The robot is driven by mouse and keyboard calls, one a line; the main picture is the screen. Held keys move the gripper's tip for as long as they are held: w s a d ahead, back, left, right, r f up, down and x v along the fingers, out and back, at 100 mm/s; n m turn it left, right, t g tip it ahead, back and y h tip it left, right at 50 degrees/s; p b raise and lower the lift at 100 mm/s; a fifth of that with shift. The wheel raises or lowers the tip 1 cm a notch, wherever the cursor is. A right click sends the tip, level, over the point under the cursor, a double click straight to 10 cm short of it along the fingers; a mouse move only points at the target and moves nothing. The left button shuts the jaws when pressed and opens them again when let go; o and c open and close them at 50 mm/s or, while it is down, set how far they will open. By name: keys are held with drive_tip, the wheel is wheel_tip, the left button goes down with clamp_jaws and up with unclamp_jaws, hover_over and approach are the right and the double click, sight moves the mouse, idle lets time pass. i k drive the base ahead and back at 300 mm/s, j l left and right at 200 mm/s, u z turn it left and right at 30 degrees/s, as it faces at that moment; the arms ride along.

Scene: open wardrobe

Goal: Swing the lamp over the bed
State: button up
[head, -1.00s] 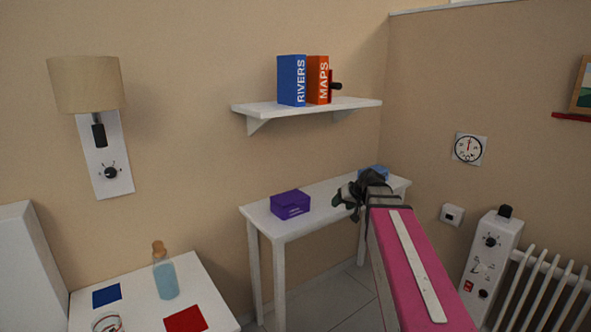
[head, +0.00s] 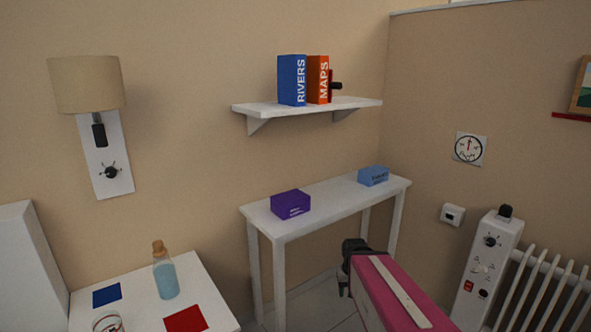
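The lamp (head: 86,84) is on the wall at the left in the head view. It has a beige shade, a dark stem and a white wall plate (head: 107,153) with a round black knob (head: 111,172). What looks like the edge of the bed or its headboard, a white panel (head: 32,270), stands at the lower left below the lamp. My gripper (head: 346,282) is low at the right of centre, in front of the narrow table and far from the lamp. Its fingers are dark and small, and mostly hidden by my pink arm, so I cannot tell whether they are open.
A white bedside table (head: 215,298) holds a bottle (head: 165,272), a blue square, a red square and a cup. A narrow table (head: 330,205) holds purple (head: 290,204) and blue (head: 373,176) boxes. A shelf (head: 300,106) with books hangs above. A white panel and radiator (head: 545,290) are at right.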

sight(92, 84)
drive_tip(key=k+u, duration=0.15)
drive_tip(key=u, duration=0.3)
drive_tip(key=k+j+u, duration=0.1)
drive_tip(key=u, duration=0.3)
drive_tip(key=k+j+u, duration=0.1)
drive_tip(key=u, duration=0.35)
drive_tip(key=k+j+u, duration=0.1)
drive_tip(key=u, duration=0.3)
